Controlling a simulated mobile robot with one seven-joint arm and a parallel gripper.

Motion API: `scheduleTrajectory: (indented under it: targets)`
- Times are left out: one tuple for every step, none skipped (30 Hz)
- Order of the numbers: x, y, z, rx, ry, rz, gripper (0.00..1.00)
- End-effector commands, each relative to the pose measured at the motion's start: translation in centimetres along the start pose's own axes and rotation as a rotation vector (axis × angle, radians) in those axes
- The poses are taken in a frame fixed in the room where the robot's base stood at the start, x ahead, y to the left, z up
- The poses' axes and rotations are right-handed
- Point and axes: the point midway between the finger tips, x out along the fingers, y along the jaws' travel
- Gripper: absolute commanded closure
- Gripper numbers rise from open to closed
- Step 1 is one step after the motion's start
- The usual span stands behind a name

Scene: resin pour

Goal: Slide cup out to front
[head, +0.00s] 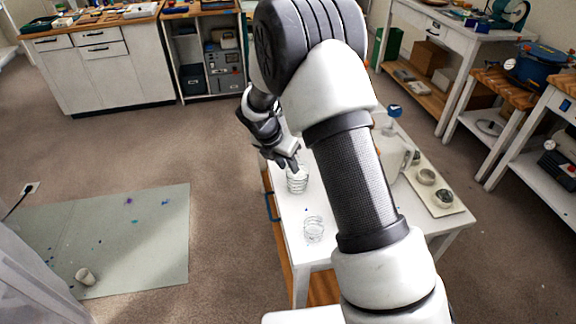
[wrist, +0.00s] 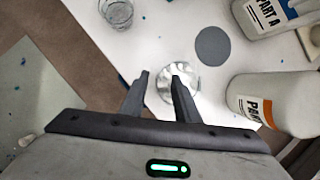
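Two clear cups stand on the white table (head: 291,225). The farther cup (head: 297,182) is just below my gripper (head: 290,165) in the head view. The nearer cup (head: 313,230) stands closer to the front. In the wrist view, my gripper (wrist: 160,76) is open with a gap between its fingers. One clear cup (wrist: 189,80) shows behind the right finger, which hides part of it. I cannot tell whether the finger touches it. The other clear cup (wrist: 117,11) is at the top edge, clear of the fingers.
A grey disc (wrist: 212,46) lies on the table beside the cup. A tray with small containers (head: 441,207) is at the table's right. My arm hides the table's middle.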

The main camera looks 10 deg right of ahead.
Motion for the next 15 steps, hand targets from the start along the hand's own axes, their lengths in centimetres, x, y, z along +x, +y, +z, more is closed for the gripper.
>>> scheduleTrajectory:
  targets:
    - [-0.9,0.1,0.1,0.0,-0.001,0.004,0.72]
    - [-1.5,0.1,0.1,0.001,-0.002,0.005,0.72]
    - [-2.3,0.1,0.1,0.001,-0.002,0.004,0.72]
    - [-3.0,0.1,0.1,0.001,-0.002,0.004,0.72]
    - [-3.7,0.1,0.1,0.001,-0.002,0.005,0.72]
    - [-4.7,0.1,0.1,0.001,-0.002,0.005,0.72]
    - [-5.5,0.1,0.1,0.001,-0.002,0.006,0.72]
    - [-6.2,0.1,0.1,0.001,-0.002,0.006,0.72]
    - [-7.3,0.1,0.2,0.001,-0.003,0.006,0.72]
    - [-8.0,0.1,0.1,0.001,-0.002,0.006,0.72]
    - [-8.8,0.1,0.1,0.001,-0.003,0.006,0.72]
    - [-9.7,0.1,0.1,0.0,-0.003,0.006,0.72]
    - [-10.5,0.1,0.2,0.001,-0.003,0.005,0.72]
    - [-11.2,0.1,0.1,0.0,-0.003,0.005,0.72]
    - [-12.0,0.1,0.1,0.0,-0.003,0.004,0.72]
